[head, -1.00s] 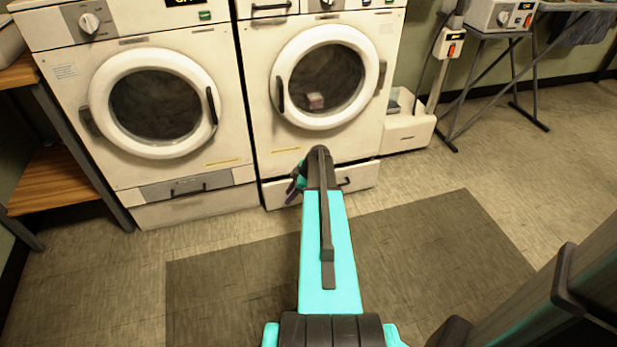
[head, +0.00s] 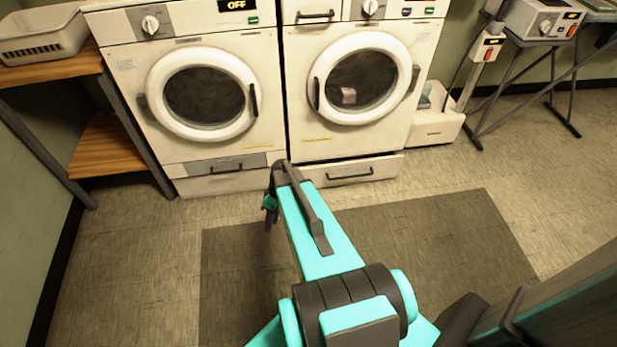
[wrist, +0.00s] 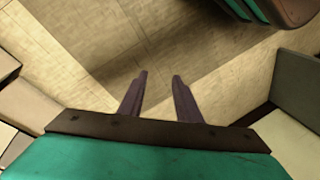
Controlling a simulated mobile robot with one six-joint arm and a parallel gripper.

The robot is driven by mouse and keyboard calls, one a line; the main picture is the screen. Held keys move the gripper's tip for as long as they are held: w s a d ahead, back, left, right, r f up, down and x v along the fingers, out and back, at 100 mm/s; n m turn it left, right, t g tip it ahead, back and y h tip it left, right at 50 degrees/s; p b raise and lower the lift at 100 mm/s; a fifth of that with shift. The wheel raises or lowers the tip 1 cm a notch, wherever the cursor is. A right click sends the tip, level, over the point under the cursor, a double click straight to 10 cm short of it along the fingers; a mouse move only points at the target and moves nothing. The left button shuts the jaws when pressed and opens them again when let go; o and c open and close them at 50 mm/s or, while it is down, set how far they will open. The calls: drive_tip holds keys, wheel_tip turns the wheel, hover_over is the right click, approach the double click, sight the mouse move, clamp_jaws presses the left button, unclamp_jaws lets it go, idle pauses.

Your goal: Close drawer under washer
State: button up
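The washer (head: 430,90) is the right-hand white machine, with a round door and a small detergent drawer at its top left. The drawer under it (head: 348,180) has a white front with a dark bar handle (head: 350,175). It stands out a little from the machine, with a dark gap above its front. My gripper (head: 268,218) is low over the floor, in front of and left of this drawer, apart from it. In the wrist view my gripper (wrist: 159,78) has two dark fingers spread, with nothing between them. I cannot surely identify the drawer in the wrist view.
A second machine (head: 265,85) reading OFF stands left, with its own drawer (head: 225,182) below. A wooden shelf unit (head: 105,150) stands at far left. A white bin (head: 435,128) and folding-leg stand (head: 505,85) are at right. A dark mat (head: 440,235) covers the floor in front.

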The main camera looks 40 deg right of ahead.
drive_tip(key=s+a+r+m+g+h+p, duration=0.3)
drive_tip(key=s+a+r+g+p, duration=0.2)
drive_tip(key=s+a+r+p, duration=1.3)
drive_tip(key=s+a+p, duration=0.1)
drive_tip(key=s+p, duration=0.2)
drive_tip(key=s, duration=0.1)
drive_tip(key=shift+a+r+m+h, duration=0.25)
drive_tip(key=shift+m+h, duration=0.15)
